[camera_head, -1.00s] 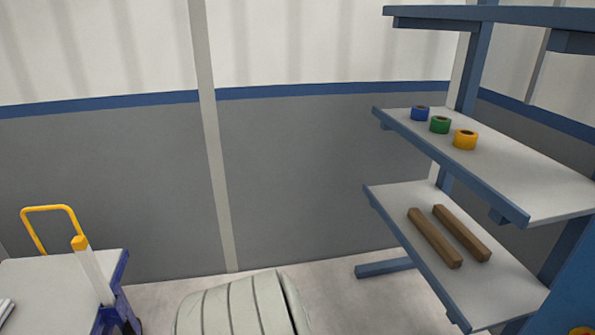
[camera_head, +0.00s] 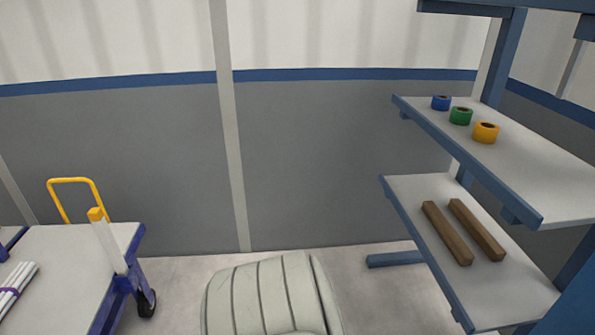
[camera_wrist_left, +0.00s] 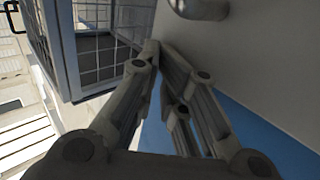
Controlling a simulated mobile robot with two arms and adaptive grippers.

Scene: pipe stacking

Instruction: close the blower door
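I cannot make out the blower door for certain in any view. In the left wrist view a pale panel (camera_wrist_left: 265,60) fills the right side, with a rounded metal fitting (camera_wrist_left: 203,8) at its top; I cannot tell if this is the door. My left gripper (camera_wrist_left: 158,50) is in front of the panel. Its fingertips come together, with nothing visible between them; whether they touch the panel is unclear. My right gripper is in neither view, and the head view shows no gripper.
A wire mesh cage (camera_wrist_left: 98,40) stands left of the fingers. The head view shows a trolley (camera_head: 75,255) with white pipes (camera_head: 15,285), a pale ribbed rounded object (camera_head: 265,295), and a blue-framed shelf (camera_head: 540,185) with tape rolls (camera_head: 461,116) and wooden bars (camera_head: 447,233). Floor shows between.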

